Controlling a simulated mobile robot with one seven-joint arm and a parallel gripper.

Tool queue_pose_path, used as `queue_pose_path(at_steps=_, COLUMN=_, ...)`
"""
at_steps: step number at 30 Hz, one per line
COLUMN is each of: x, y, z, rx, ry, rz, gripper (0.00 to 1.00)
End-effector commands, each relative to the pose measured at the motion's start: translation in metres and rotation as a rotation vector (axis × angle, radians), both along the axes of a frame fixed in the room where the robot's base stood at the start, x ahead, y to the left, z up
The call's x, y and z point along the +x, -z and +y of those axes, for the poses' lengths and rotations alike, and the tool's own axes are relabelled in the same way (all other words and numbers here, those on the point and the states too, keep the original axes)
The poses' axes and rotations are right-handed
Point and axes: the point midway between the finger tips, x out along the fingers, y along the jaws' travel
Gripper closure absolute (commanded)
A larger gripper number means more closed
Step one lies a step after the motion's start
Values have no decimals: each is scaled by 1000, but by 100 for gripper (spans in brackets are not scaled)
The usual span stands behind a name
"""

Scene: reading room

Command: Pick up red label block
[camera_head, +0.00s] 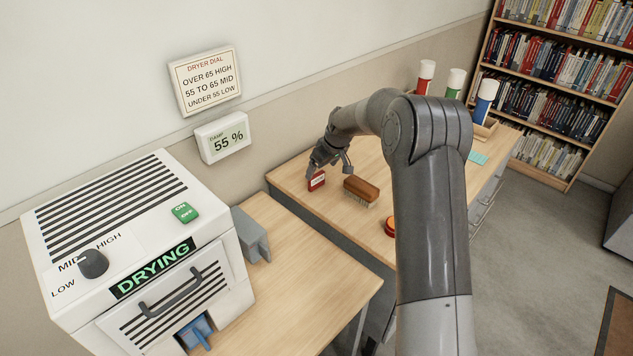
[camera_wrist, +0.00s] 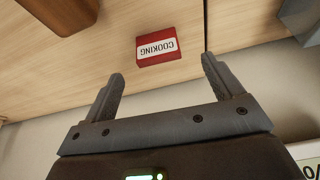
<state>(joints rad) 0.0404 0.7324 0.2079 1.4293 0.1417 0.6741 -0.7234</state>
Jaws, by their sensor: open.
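The red label block (camera_head: 316,181) sits on the wooden desk near its left end, close to the wall side. In the wrist view the block (camera_wrist: 158,49) is red with a white label reading "COOKING", upside down in the picture. My gripper (camera_head: 328,157) is over the desk at the block in the head view. In the wrist view my gripper (camera_wrist: 163,82) is open and empty. Its two fingers are spread wider than the block, which shows just beyond the fingertips and between their lines. I cannot tell the exact height above the block.
A brown wooden brush (camera_head: 361,191) lies right of the block. A red-orange round object (camera_head: 390,226) is nearer the desk's front. Red, green and blue bottles (camera_head: 455,83) stand farther back. A white dryer (camera_head: 140,240) reading "DRYING" and a grey bracket (camera_head: 250,233) are left, on a lower table.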

Motion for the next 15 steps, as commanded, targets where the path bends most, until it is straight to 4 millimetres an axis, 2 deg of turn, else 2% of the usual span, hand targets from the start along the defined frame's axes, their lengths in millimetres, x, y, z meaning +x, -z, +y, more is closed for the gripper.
queue_pose_path(at_steps=3, x=6, y=18, z=5, rx=-1, ry=0, rz=1, gripper=15)
queue_pose_path(at_steps=8, x=11, y=31, z=8, rx=0, ry=0, rz=1, gripper=15)
queue_pose_path(at_steps=15, x=24, y=59, z=16, rx=-1, ry=-1, rz=0, gripper=15)
